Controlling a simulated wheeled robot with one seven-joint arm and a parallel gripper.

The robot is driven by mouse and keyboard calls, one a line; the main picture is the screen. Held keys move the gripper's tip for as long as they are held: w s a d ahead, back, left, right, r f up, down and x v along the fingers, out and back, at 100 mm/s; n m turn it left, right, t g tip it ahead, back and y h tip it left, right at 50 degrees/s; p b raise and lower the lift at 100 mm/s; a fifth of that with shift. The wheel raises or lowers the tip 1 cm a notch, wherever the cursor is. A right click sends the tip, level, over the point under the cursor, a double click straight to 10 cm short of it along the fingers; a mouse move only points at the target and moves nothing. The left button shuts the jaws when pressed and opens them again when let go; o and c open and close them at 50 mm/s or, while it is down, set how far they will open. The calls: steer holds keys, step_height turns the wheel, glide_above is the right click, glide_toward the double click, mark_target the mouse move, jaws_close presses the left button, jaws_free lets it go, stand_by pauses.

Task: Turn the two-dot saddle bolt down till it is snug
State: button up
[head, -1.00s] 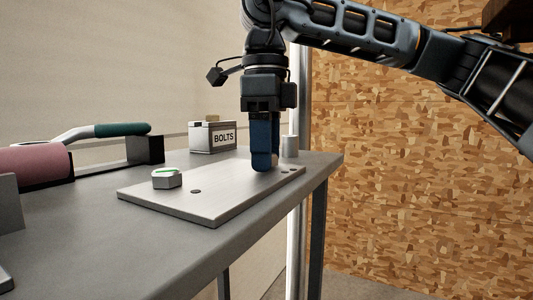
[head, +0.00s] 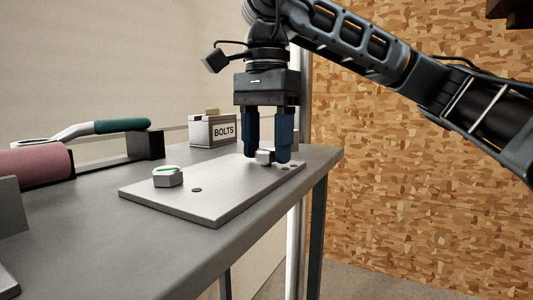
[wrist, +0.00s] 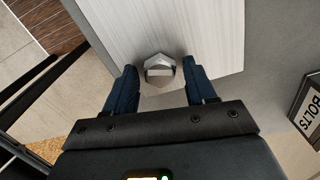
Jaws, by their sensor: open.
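A silver hex-headed bolt (head: 265,156) stands at the far right part of the pale metal plate (head: 215,199). In the wrist view the bolt head (wrist: 160,70) shows between the fingers, with a lighter band across its top; I cannot make out any dots. My gripper (head: 268,155) points straight down with its two blue fingers on either side of the bolt head. It is open, and in the wrist view (wrist: 160,75) a gap shows on both sides.
A box labelled BOLTS (head: 212,131) stands behind the plate. A green-handled wrench-like tool (head: 120,126) and a pink roller (head: 35,162) lie at the left. Small dark holes (head: 197,190) show in the plate. The grey table (head: 90,250) ends just right of the plate.

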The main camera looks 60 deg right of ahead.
steer(key=n, duration=0.8)
steer(key=shift+b, duration=0.3)
steer(key=shift+r, duration=0.2)
